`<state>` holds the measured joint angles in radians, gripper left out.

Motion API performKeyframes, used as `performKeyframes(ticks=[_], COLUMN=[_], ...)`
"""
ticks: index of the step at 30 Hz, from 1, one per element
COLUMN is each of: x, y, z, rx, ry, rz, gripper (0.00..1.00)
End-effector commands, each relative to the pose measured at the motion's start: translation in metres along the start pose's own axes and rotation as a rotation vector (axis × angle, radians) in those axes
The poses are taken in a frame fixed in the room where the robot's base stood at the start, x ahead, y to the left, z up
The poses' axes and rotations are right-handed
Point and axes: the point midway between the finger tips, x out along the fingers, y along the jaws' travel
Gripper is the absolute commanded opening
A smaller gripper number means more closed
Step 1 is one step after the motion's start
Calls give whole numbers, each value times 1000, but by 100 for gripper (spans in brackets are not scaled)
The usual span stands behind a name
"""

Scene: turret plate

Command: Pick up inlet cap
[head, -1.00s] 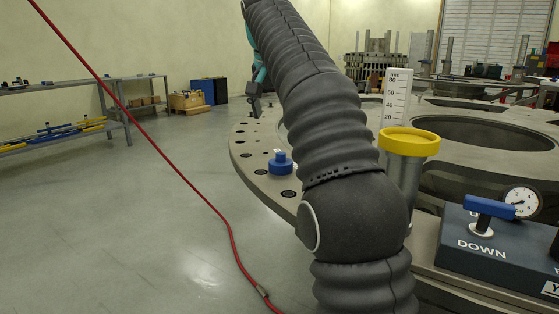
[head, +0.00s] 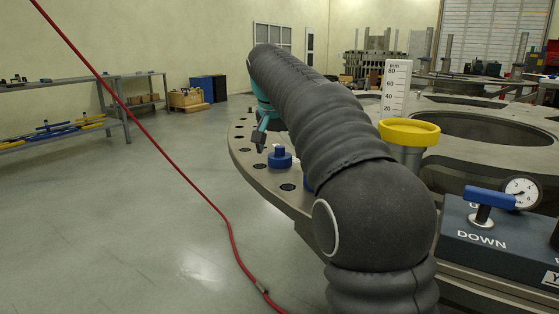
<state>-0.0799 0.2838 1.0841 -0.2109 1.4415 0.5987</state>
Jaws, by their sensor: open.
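A blue cap (head: 280,158) with a raised round knob sits on the left rim of the round grey turret plate (head: 240,160); it looks like the inlet cap. My gripper (head: 260,146), small and partly seen, hangs just up and left of the blue cap, with its fingers pointing down. It is open with nothing seen in it. It looks close to the cap, but I cannot tell the gap in depth. My dark sleeved arm hides part of the plate to the right of the cap.
A yellow-rimmed cylinder (head: 409,132) stands right of my arm, before a white millimetre scale (head: 396,88). A control box (head: 500,240) with a blue-handled lever and gauge is at the right front. A red hose (head: 180,175) crosses the left.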

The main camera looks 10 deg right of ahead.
Motion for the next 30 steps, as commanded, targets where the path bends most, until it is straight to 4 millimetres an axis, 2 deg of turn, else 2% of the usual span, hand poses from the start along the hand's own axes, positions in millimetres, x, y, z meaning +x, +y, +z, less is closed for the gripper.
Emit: performKeyframes(ticks=[3, 11, 17, 30], x=[9, 10, 10, 7], y=[0, 0, 0, 0], z=[0, 0, 0, -2], rx=[0, 0, 0, 0], ry=[-1, 0, 0, 0], rz=[1, 0, 0, 0], gripper=[92, 92, 42, 42])
